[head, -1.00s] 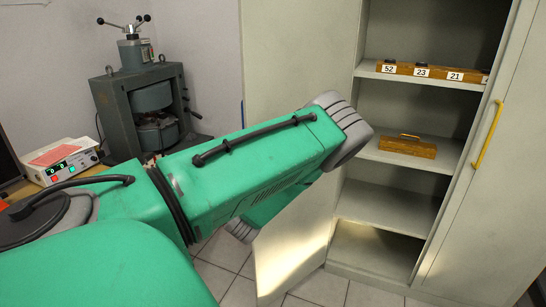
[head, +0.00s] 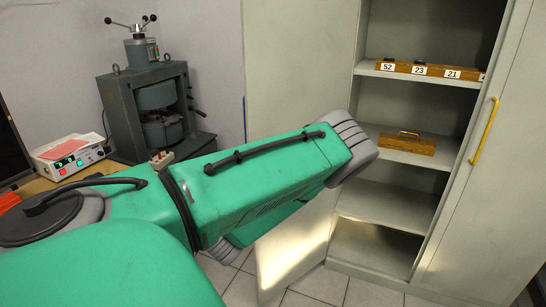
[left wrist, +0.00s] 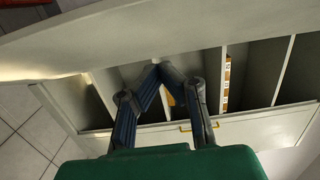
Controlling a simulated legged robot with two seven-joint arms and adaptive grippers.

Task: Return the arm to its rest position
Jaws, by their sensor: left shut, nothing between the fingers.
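My left arm (head: 260,180), green with grey end caps, reaches in from the left in the head view and crosses in front of the cabinet door. Its gripper is hidden behind the arm there. In the left wrist view my left gripper (left wrist: 163,70) shows two dark blue-grey fingers meeting at their tips, shut and empty. Behind the fingers is the open cabinet, seen sideways; no contact shows. My right gripper is in neither view.
The open cabinet holds a wooden box (head: 403,143) on a middle shelf and a numbered wooden block (head: 420,69) above. Its open door (head: 295,75) stands close behind my arm. A grey-green magnet machine (head: 155,105) and a white instrument box (head: 68,156) stand at left.

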